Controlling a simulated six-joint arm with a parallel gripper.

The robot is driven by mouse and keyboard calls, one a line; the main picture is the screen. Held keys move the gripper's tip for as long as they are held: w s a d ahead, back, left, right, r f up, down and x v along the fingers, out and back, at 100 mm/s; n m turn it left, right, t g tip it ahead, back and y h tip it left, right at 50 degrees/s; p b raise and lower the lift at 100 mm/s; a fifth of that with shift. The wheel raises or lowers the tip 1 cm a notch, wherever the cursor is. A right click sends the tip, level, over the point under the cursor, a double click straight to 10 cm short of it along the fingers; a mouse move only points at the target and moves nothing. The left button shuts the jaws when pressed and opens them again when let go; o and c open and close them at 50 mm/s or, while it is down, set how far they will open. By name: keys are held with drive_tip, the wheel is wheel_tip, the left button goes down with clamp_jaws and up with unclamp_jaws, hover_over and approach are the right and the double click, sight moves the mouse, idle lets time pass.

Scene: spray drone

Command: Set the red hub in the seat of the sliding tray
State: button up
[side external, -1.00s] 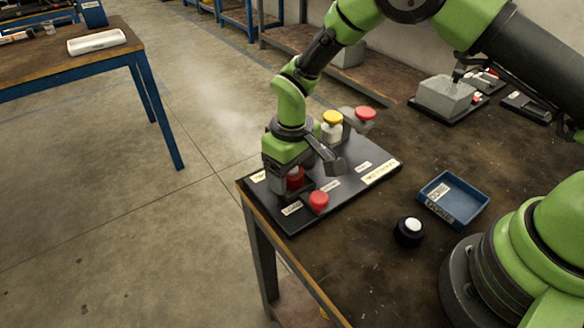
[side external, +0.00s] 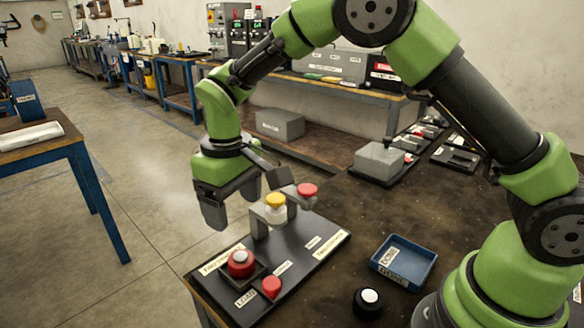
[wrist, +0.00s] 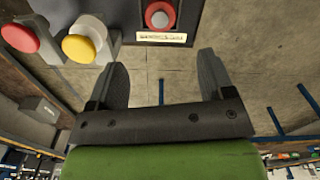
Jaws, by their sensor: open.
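The red hub (side external: 240,262), a red disc with a grey centre, sits upright in a dark square seat (side external: 259,274) at the near left of a black board (side external: 300,262). I take this seat to be the sliding tray's; how deep the hub sits I cannot tell. The hub also shows at the top of the wrist view (wrist: 160,14). My gripper (side external: 233,212) is open and empty, above and behind the hub, apart from it. In the wrist view my gripper (wrist: 160,75) has bare floor between its fingers.
A yellow knob (side external: 275,200) and a red knob (side external: 307,190) stand on grey brackets at the board's far side. Another red knob (side external: 271,286) is at its near edge.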

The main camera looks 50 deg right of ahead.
drive_tip(key=s+d+r+m+t+y, duration=0.1)
drive_tip(key=s+d+r+m+t, duration=0.15)
drive_tip(key=r, duration=0.65)
drive_tip(key=s+d+r+m+t, duration=0.2)
drive_tip(key=s+d+r, duration=0.1)
drive_tip(key=s, duration=0.6)
drive_tip(key=s+d+r+m+t+y, duration=0.1)
drive_tip(key=s+d+r+m+t, duration=0.1)
drive_tip(key=s, duration=0.8)
drive_tip(key=shift+d+r+t, duration=0.35)
drive_tip(key=shift+d+r, duration=0.55)
